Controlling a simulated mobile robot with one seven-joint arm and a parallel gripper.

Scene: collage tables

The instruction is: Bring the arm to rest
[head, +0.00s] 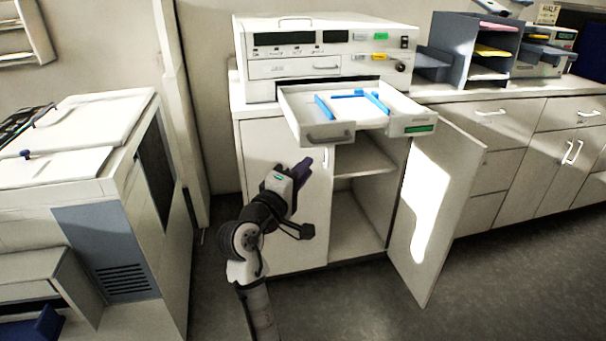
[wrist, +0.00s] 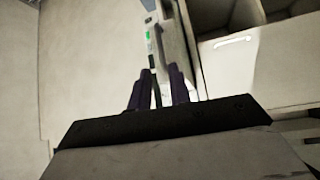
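My arm reaches up in the head view in front of a white cabinet (head: 285,215). My gripper (head: 304,168) is in the air before the cabinet's closed left door, below and left of the pulled-out tray drawer. In the wrist view my gripper (wrist: 160,75) shows two dark purple fingers with a narrow gap between them. No held object shows in the gap.
The machine's tray drawer (head: 315,133) is pulled out, with blue strips inside. The cabinet's right door (head: 432,205) stands wide open, showing a shelf (head: 358,163). A large copier (head: 95,205) stands at the left. Clear floor (head: 350,310) lies in front.

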